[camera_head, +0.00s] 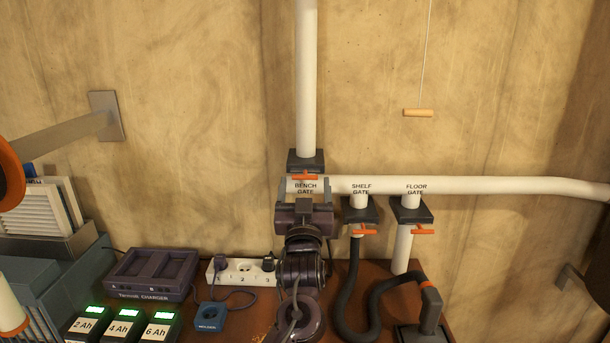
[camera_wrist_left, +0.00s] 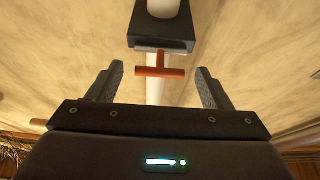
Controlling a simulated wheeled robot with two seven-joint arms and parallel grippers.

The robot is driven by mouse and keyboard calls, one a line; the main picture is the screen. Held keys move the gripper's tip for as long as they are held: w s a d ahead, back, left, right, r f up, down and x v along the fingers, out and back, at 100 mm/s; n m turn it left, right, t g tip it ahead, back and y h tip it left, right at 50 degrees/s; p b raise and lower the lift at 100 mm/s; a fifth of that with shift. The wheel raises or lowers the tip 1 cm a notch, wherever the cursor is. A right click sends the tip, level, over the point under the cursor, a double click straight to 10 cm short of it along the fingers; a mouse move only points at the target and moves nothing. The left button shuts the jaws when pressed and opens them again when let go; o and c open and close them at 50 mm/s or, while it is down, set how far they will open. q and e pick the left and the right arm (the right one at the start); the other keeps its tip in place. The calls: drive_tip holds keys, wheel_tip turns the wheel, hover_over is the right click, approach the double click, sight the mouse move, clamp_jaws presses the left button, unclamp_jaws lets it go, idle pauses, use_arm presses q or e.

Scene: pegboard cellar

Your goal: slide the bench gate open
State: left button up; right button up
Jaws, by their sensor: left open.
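The bench gate (camera_head: 305,160) is a dark block on the white vertical pipe, with an orange T-shaped handle (camera_head: 305,177) at its front. The "BENCH GATE" label is just below. My left gripper (camera_head: 306,187) is open, just below and in front of the handle. In the left wrist view the gate block (camera_wrist_left: 160,35) is at the top, and its orange handle (camera_wrist_left: 160,72) lies crosswise between the two spread fingertips of the left gripper (camera_wrist_left: 159,78). No finger visibly touches it. My right gripper is not in view.
The shelf gate (camera_head: 358,212) and floor gate (camera_head: 412,210), with similar orange handles, are close on the right. A wooden pull (camera_head: 418,113) hangs on a cord. A charger (camera_head: 150,274), power strip (camera_head: 240,270) and dark hose (camera_head: 352,290) are below.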

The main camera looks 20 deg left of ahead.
sight(305, 174)
use_arm(q)
drive_tip(key=shift+x, duration=1.25)
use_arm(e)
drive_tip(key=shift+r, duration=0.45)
